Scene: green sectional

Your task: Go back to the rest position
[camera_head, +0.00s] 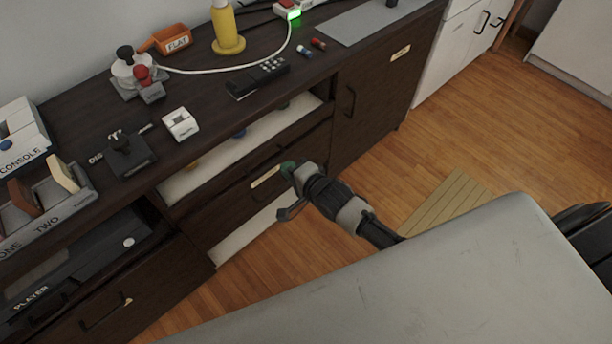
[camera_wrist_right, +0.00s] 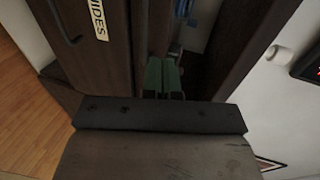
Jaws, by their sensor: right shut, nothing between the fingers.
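My right gripper (camera_head: 288,169) hangs in front of the dark cabinet (camera_head: 375,98), near a drawer front with a pale label. In the right wrist view its green fingers (camera_wrist_right: 162,77) are together with nothing between them. They point toward a dark gap beside a brown panel (camera_wrist_right: 105,65) with a label ending in "IDES". I cannot tell from the head view whether the fingertips touch the cabinet. My left gripper is not in view.
An open compartment (camera_head: 240,145) lies under the top. Wooden floor (camera_head: 480,120) is clear to the right.

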